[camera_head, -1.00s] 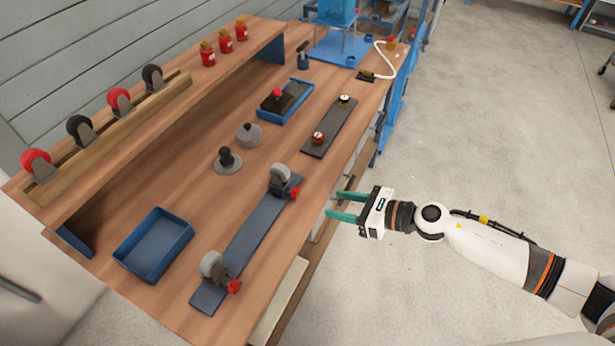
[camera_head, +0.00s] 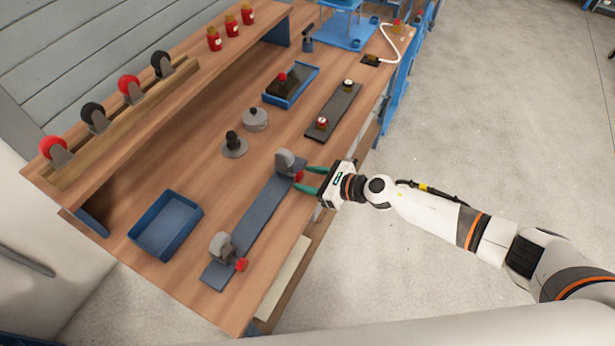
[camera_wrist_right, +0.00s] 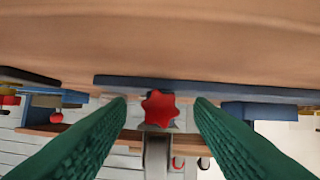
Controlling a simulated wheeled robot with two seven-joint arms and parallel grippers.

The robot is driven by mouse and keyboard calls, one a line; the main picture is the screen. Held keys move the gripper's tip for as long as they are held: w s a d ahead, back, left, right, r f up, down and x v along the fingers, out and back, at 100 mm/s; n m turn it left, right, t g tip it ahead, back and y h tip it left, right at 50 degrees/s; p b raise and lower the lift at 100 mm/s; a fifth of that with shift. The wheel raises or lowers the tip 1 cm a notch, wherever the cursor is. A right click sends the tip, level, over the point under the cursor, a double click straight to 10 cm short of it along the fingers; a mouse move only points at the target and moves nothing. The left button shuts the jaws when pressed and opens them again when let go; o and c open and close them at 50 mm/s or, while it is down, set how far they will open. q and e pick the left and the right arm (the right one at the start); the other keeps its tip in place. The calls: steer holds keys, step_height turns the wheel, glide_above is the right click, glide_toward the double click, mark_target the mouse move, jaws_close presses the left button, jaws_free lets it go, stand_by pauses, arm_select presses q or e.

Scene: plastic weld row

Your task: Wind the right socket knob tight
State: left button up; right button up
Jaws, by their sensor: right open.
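A dark blue-grey plate (camera_head: 252,222) lies along the front of the bench and carries two grey sockets, each with a red knob. The far socket (camera_head: 286,160), more to the right, has its red knob (camera_head: 299,176) facing my right gripper (camera_head: 306,180). That gripper is open, its green fingertips just at this knob. In the right wrist view the star-shaped knob (camera_wrist_right: 160,108) sits centred between the spread fingers, with visible gaps on both sides. The near socket (camera_head: 221,247) has the other red knob (camera_head: 241,265). My left gripper is out of view.
A blue tray (camera_head: 166,225) lies left of the plate. Two grey round pieces, one with a black knob (camera_head: 233,145), stand behind it. A dark strip (camera_head: 334,110) lies farther along the bench. A raised shelf with wheels runs along the back. Floor right of the bench is clear.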

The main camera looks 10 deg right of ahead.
steer(key=shift+w+a+f, duration=0.15)
steer(key=shift+w+a, duration=0.1)
steer(key=shift+a, duration=0.1)
steer(key=shift+c, duration=0.5)
steer(key=c, duration=0.9)
steer(key=m+b, duration=0.1)
steer(key=m+g+y+b, duration=0.1)
steer(key=m, duration=0.1)
steer(key=shift+w+d+f+g+b, duration=0.15)
steer(key=shift+g+b, duration=0.15)
steer(key=shift+b, duration=0.1)
steer(key=shift+m+g+y+b, duration=0.3)
steer(key=shift+m+y+b, duration=0.3)
steer(key=shift+m+b, duration=0.15)
